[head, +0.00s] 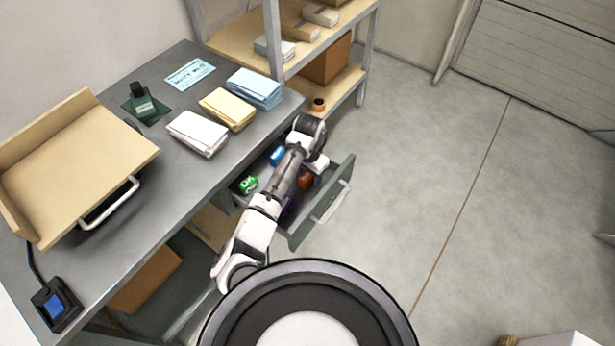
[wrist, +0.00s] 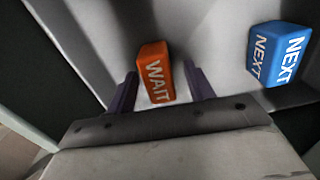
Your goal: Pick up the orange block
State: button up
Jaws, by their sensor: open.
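The orange block (wrist: 155,72), marked "WAIT", lies in the wrist view between the two purple fingers of my gripper (wrist: 162,82). The fingers stand apart, one on each side of its near end, with a gap visible on both sides. In the head view the orange block (head: 305,180) shows as a small dark orange patch inside the open drawer (head: 318,207), just below my white hand. My arm reaches over the drawer and hides part of it. I cannot see the fingertips clearly in the head view.
A blue block (wrist: 279,54) marked "NEXT" lies right of the orange one. A green block (head: 248,184) sits at the drawer's left. The desk (head: 190,190) above holds folded cloth-like stacks (head: 228,108). Shelving (head: 345,85) stands behind; open floor lies to the right.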

jog(key=c, duration=1.1)
jog(key=shift+r, duration=0.15)
